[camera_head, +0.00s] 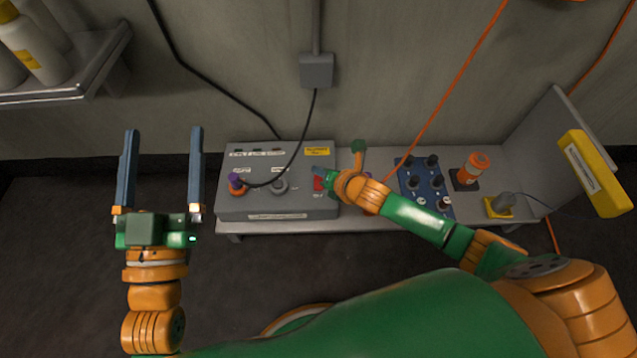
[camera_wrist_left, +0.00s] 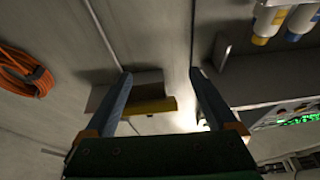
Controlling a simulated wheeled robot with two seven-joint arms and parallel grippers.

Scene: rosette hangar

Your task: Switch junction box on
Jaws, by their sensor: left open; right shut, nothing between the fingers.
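The junction box (camera_head: 275,206) is a grey box with a sloped face on the bench against the wall. It bears a purple-and-orange plug or knob (camera_head: 236,183), a round grey socket (camera_head: 280,186), a yellow label (camera_head: 317,151) and a red switch (camera_head: 319,184) near its right edge. My right gripper (camera_head: 318,172) is shut and empty, its tip at the red switch. I cannot tell whether it touches, and it partly hides the switch. My left gripper (camera_head: 163,132) is open and empty, left of the box. Its two fingers also show in the left wrist view (camera_wrist_left: 159,75).
Right of the box are a blue knob panel (camera_head: 427,188), an orange cylinder (camera_head: 473,169) and a yellow-based plug (camera_head: 499,206). A shelf (camera_head: 85,92) with bottles juts out upper left. Cables hang along the wall.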

